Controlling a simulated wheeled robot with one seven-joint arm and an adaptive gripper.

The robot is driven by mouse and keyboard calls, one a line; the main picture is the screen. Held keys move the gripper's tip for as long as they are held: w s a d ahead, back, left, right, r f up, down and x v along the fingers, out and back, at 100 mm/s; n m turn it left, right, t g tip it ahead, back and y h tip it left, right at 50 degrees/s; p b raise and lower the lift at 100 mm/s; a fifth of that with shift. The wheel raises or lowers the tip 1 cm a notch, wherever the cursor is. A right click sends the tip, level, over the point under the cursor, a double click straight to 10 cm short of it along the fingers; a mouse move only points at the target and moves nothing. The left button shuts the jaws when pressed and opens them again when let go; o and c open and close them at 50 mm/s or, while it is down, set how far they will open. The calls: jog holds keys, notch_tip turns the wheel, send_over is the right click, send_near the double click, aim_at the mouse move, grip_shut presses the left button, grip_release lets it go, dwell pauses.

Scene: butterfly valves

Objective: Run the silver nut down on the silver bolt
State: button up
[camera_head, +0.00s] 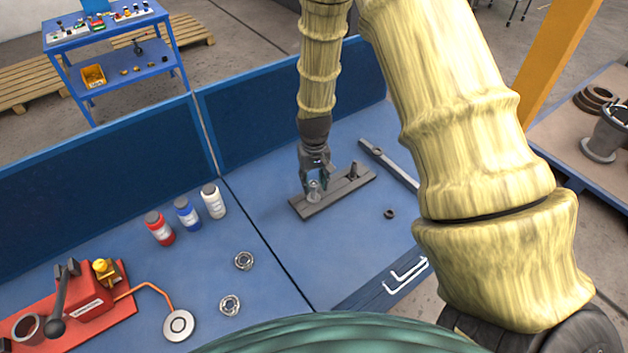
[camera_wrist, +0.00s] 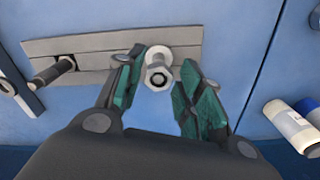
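The silver bolt stands on a grey metal bar (camera_head: 335,198); the bar also shows in the wrist view (camera_wrist: 105,45). In the wrist view I look nearly end-on at the silver bolt (camera_wrist: 165,55) with the silver hex nut (camera_wrist: 157,77) at its near end. My gripper (camera_head: 314,184) is over the bar's near-left end. Its two green-padded fingers (camera_wrist: 163,68) are apart, on either side of the nut. The left finger looks close to the nut, the right one has a visible gap. In the head view the fingers partly cover the silver bolt and nut.
A dark bolt (camera_head: 353,170) stands at the bar's other end. A long flat tool (camera_head: 388,164) and a loose dark nut (camera_head: 389,214) lie to the right. Blue panels stand behind.

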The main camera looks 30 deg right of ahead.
jog(key=n, duration=0.6)
jog(key=shift+w+d+n, duration=0.1)
jog(key=shift+n, duration=0.2)
jog(key=n, duration=0.7)
jog(key=shift+w+d, duration=0.1)
jog(key=shift+w, duration=0.05)
jog(key=n, duration=0.5)
jog(key=shift+n, duration=0.3)
jog(key=n, duration=0.4)
jog(key=shift+w+d+n, duration=0.15)
jog(key=shift+n, duration=0.25)
grip_shut()
